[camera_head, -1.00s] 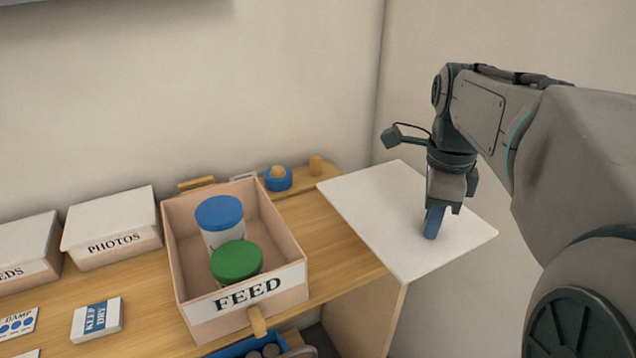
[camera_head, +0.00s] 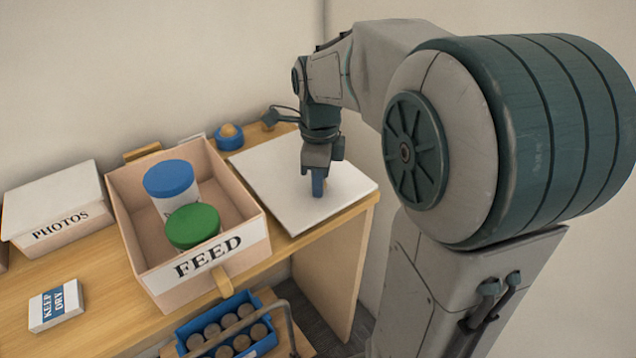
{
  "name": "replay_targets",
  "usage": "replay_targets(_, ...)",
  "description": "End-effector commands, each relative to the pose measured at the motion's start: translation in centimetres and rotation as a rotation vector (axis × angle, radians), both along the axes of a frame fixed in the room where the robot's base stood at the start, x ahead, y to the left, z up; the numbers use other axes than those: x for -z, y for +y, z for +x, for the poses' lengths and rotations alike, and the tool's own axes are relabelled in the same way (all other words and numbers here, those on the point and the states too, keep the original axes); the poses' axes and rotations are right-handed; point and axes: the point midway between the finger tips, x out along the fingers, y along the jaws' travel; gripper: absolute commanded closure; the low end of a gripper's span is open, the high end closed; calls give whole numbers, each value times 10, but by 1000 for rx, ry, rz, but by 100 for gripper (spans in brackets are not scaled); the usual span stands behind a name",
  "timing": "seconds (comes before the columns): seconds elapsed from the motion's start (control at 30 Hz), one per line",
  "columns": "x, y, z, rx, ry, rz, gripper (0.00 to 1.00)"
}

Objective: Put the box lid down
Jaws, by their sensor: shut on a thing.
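The box lid is a flat white panel (camera_head: 262,178) over the right end of the wooden table, right of the open box marked FEED (camera_head: 222,254). It looks level and at or very near the tabletop; I cannot tell whether it touches. My gripper (camera_head: 318,190) points down at the lid's middle right and is shut on it, at a small blue grip that is mostly hidden by the fingers. The FEED box holds a jar with a blue lid (camera_head: 169,176) and a jar with a green lid (camera_head: 193,226).
A lidded PHOTOS box (camera_head: 55,205) stands at left, with a KEEP DRY packet (camera_head: 56,306) in front. A blue round holder (camera_head: 229,136) is behind the white lid. A blue tray of round items (camera_head: 228,328) sits below the table front. The wall is close behind.

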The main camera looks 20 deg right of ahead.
Motion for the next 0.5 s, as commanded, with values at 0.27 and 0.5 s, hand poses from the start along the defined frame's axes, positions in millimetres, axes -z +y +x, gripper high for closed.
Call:
replay_targets(0.27,16,0,0,0,-2,0,100)
replay_targets(0.5,20,0,0,0,-1,0,100)
